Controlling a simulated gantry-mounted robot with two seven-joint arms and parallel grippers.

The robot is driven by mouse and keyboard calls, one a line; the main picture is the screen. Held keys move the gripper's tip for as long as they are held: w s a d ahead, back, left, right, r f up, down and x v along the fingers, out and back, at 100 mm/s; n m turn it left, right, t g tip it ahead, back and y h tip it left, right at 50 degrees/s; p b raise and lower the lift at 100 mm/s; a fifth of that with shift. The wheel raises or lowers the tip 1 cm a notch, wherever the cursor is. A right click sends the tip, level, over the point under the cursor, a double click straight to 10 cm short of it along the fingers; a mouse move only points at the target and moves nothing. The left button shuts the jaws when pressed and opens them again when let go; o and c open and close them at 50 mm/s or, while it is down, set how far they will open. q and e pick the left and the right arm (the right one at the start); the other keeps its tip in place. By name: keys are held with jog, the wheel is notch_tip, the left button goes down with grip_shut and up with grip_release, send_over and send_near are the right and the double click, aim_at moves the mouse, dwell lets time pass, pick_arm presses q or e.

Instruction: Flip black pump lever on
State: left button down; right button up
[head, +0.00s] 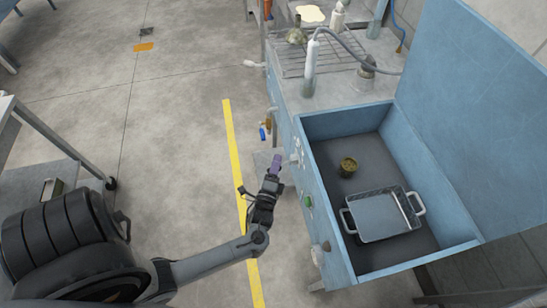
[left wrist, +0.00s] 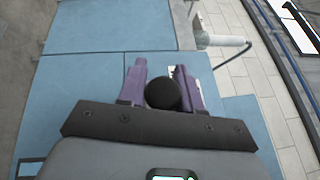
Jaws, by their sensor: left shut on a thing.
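My left gripper (head: 277,160) is beside the front face of the blue cabinet (head: 331,232), its purple fingers pointing toward the upper part of the picture. In the left wrist view its two purple fingers (left wrist: 161,72) stand on either side of a round black knob (left wrist: 162,95), which appears to be the end of the black pump lever. The gripper is shut on it. The rest of the lever is hidden, so its position cannot be told. My right gripper is not in view.
The cabinet's blue lid (head: 470,115) stands open. Inside are a metal tray (head: 382,218) and a small round yellowish item (head: 348,166). A green button (head: 307,200) and a knob (head: 316,254) stick out of the front. Floor around the yellow line (head: 238,165) is free.

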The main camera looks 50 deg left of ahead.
pick_arm(q)
jog(key=shift+s+d+r+n+g+y, duration=0.1)
jog(key=shift+d+n+g+y, duration=0.2)
jog(key=shift+n+g+y, duration=0.4)
jog(key=shift+d+n+g+y, duration=0.3)
jog(key=shift+n+g+y, duration=0.2)
jog(key=shift+g+y, duration=0.25)
jog(key=c, duration=0.8)
grip_release()
jog(key=shift+s, duration=0.1)
jog(key=shift+c, duration=0.2)
